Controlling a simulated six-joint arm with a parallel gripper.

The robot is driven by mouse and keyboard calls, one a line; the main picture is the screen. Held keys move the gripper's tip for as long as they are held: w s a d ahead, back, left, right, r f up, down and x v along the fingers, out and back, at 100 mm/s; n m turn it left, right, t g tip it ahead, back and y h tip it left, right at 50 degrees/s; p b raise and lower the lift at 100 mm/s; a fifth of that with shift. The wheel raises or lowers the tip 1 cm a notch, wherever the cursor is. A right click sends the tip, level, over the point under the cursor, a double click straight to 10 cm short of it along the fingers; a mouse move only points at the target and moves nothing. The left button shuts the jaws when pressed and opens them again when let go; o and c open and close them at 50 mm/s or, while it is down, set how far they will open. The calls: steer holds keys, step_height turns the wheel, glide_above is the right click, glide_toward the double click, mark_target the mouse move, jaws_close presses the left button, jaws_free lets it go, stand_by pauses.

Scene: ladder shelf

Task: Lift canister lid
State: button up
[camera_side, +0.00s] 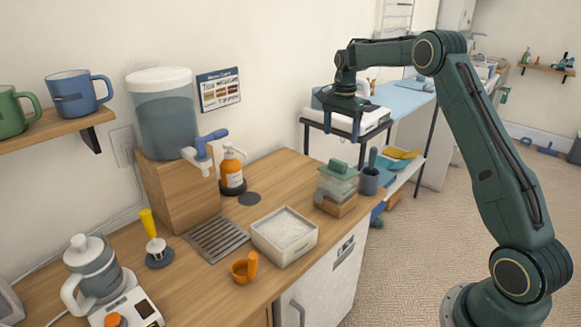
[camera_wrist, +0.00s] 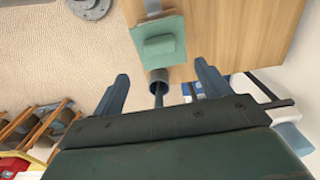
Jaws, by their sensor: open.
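The green canister lid (camera_side: 337,168) has a raised block handle and sits on top of a clear canister (camera_side: 336,188) with a wooden lower part, near the counter's far end. In the wrist view the square lid (camera_wrist: 172,50) is beyond my fingertips, near the top of the picture. My gripper (camera_side: 342,124) is open and empty, above the lid in the side view and apart from it. In the wrist view its two fingers (camera_wrist: 161,70) are spread wide, with nothing held between them. The lid hides most of the canister there.
A white-topped rack (camera_side: 345,122) stands behind.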

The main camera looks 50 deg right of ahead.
mark_target(338, 161)
step_height(338, 161, down, 11)
steer(key=shift+r, duration=0.1)
stand_by(0.4)
steer(key=c, duration=1.4)
